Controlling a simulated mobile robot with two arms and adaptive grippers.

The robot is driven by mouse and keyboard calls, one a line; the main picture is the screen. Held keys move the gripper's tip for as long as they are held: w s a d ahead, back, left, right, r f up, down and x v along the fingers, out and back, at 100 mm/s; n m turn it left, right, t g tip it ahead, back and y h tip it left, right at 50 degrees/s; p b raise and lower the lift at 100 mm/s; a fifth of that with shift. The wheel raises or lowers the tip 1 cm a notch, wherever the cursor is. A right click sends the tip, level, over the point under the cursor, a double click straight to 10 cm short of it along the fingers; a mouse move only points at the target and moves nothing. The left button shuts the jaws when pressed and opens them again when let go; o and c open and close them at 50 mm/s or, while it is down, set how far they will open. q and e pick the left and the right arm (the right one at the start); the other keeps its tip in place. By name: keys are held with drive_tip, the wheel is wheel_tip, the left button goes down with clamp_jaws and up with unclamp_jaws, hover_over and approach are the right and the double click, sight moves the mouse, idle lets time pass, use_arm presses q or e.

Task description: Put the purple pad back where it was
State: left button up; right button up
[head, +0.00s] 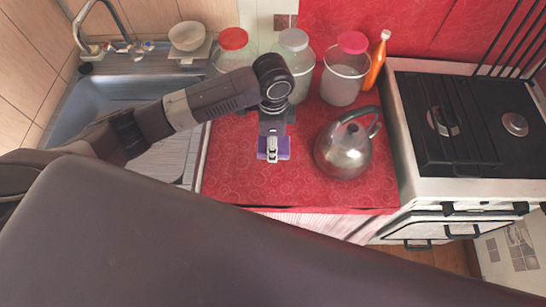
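The purple pad (284,149) is at the red oilcloth counter, left of the kettle, partly hidden by my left gripper. My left gripper (272,156) points down right over the pad, with its fingertips at the pad in the picture. Whether the fingers are closed on it, and whether the pad lies on the cloth or is slightly raised, I cannot tell. My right gripper is not in view.
A steel kettle (343,150) stands close on the right. Jars with red (233,39), grey (294,40) and pink (353,42) lids and an orange bottle (376,62) stand behind. The sink (90,98) is left, the stove (470,125) right. The front counter is clear.

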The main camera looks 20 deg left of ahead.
use_arm(q)
hover_over(273, 165)
wheel_tip(273, 165, down, 5)
drive_tip(key=shift+r, duration=0.15)
wheel_tip(273, 165, down, 4)
drive_tip(key=shift+r+p, duration=0.1)
drive_tip(key=shift+p, duration=0.35)
drive_tip(key=shift+f, duration=0.45)
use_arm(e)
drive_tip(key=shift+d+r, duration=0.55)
use_arm(q)
drive_tip(key=shift+f, duration=0.1)
drive_tip(key=o, duration=1)
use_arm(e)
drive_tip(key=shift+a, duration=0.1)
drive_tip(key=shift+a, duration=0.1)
